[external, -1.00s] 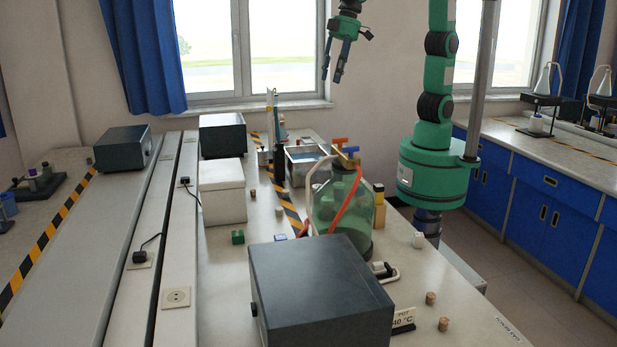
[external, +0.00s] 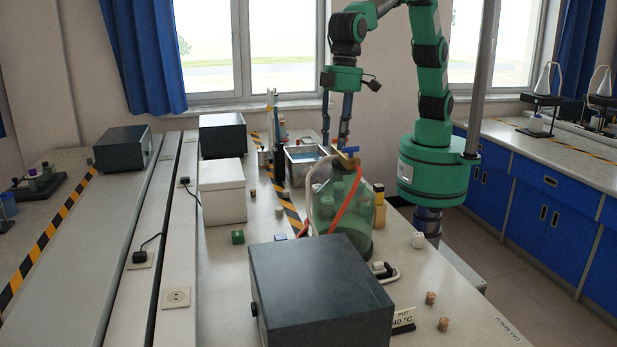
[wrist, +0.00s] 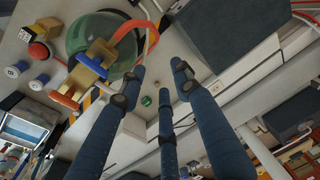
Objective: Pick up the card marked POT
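The card marked POT (external: 403,318) is a small white card with dark lettering, including "40 °C". It stands on the bench at the near right corner of the large dark box (external: 318,290) in the external view. I cannot make it out in the wrist view. My gripper (external: 335,140) is above the far part of the bench, well away from the card, pointing down behind the green glass bottle (external: 342,215). Its long blue fingers are apart with nothing between them. In the wrist view the spread fingers (wrist: 158,85) also show empty.
The bottle with its red tube stands between my gripper and the card. Small corks (external: 431,298) stand near the card. A metal water bath (external: 304,168) and a white box (external: 222,191) stand farther back. The bench's right front is mostly clear.

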